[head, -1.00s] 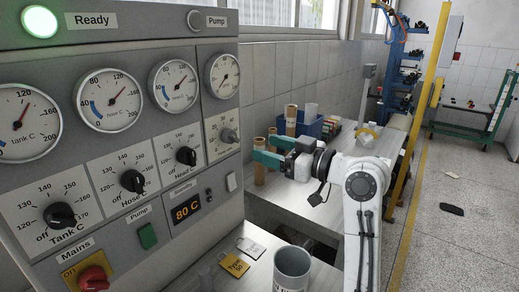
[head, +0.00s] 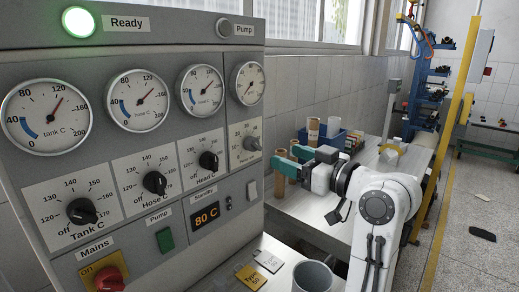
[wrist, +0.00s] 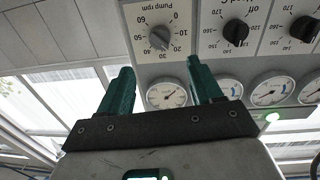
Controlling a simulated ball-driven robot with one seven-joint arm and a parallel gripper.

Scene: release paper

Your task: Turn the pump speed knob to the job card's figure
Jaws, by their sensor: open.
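The pump speed knob (head: 252,143) is a grey knob on a pale numbered plate at the right end of the control panel. It also shows in the wrist view (wrist: 159,38), upside down under the label "Pump rpm"; I cannot read its setting surely. My gripper (head: 284,160) has green fingers, open and empty, pointing at the panel just right of the knob and apart from it. In the wrist view my gripper's fingers (wrist: 160,68) stand apart, with the knob beyond the gap. I cannot make out a job card surely; a yellow tag (head: 249,278) and a grey tag (head: 269,260) lie on the bench.
Black Tank, Hose and Head knobs (head: 208,161) line the panel left of the pump knob, with gauges above. A grey cup (head: 312,277) stands on the bench below. Cardboard tubes (head: 313,130) and a blue bin (head: 335,139) stand behind my gripper.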

